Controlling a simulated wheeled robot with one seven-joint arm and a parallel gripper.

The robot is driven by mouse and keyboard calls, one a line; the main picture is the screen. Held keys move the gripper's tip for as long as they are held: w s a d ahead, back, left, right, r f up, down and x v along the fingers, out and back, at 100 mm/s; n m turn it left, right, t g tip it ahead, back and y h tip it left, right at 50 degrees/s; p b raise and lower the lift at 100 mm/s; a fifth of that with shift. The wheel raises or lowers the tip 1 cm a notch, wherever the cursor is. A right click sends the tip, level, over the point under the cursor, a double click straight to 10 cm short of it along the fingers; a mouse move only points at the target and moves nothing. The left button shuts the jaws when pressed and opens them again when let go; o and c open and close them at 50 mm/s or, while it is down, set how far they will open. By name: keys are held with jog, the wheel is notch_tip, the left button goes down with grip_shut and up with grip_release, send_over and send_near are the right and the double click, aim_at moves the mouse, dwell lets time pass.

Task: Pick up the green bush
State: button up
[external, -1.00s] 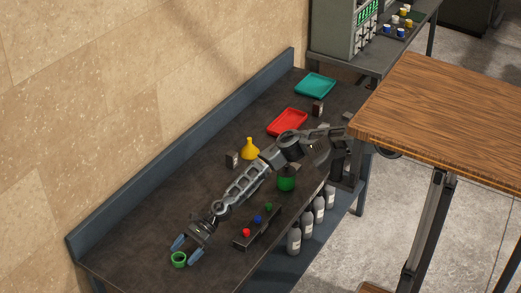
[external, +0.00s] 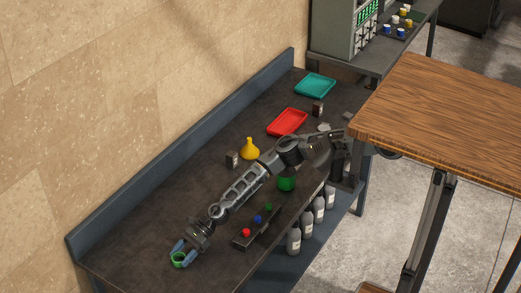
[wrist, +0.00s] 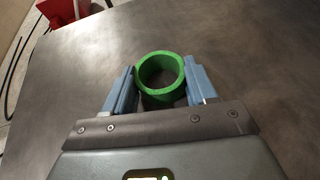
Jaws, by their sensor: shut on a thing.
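The green bush (external: 179,261) is a short hollow green ring near the front left end of the dark bench. In the wrist view the green bush (wrist: 160,74) stands with its round opening facing up, between two blue fingers. My gripper (external: 184,254) is shut on it, one finger on each side; the gripper (wrist: 159,85) also shows this in the wrist view. The bush appears to be on or very near the bench top; I cannot tell if there is a gap under it.
A dark block with red, blue and green knobs (external: 257,227) sits right of my arm. A yellow funnel (external: 250,150), red tray (external: 287,122), teal tray (external: 315,85) and green container (external: 286,183) stand farther back. The bench (external: 130,245) is clear around the bush.

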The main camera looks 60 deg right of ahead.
jog(key=shift+c, duration=0.6)
jog(key=shift+r, duration=0.1)
